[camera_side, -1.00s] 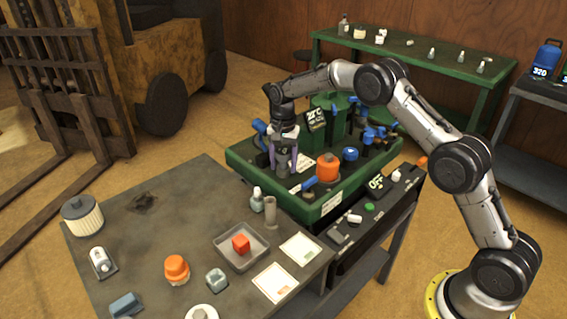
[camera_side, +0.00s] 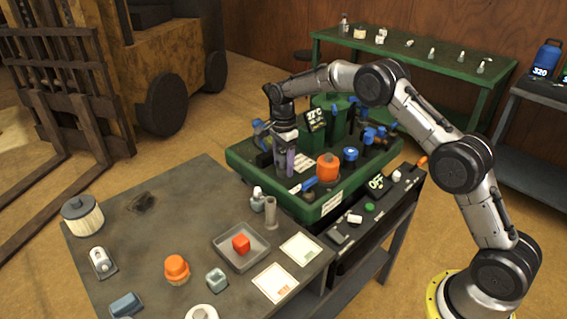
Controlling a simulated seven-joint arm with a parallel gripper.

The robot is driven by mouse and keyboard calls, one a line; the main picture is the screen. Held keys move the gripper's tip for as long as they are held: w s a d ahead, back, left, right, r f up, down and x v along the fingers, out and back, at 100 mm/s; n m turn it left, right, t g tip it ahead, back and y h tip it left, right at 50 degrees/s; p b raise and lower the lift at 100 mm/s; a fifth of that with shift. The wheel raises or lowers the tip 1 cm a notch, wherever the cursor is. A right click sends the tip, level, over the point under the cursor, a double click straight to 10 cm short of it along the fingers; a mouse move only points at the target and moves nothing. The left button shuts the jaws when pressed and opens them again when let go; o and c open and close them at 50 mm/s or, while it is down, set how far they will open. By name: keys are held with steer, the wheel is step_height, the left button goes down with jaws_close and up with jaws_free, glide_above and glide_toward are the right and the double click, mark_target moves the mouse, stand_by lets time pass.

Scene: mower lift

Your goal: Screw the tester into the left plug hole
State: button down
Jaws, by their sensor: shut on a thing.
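My gripper (camera_side: 286,164) points straight down over the left part of the green mower deck (camera_side: 240,165). The tester's lower end is at the engine's level on the deck. The left plug hole is hidden under the gripper and tester, so I cannot tell how deep the tester sits in it.
An orange cap-like part (camera_side: 328,167), a blue-topped part (camera_side: 351,154) and a dark display (camera_side: 316,119) stand close on the right. The grey table (camera_side: 190,215) in front holds a tray (camera_side: 262,258), a small bottle (camera_side: 257,199) and a grey cylinder (camera_side: 271,213).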

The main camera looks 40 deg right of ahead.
mark_target(284, 150)
steer(key=shift+s+f, duration=0.1)
steer(key=shift+f, duration=0.1)
steer(key=m, duration=0.6)
steer(key=shift+m, duration=0.3)
steer(key=shift+c, duration=0.2)
jaws_free()
steer(key=shift+r, duration=0.1)
steer(key=shift+r, duration=4.1)
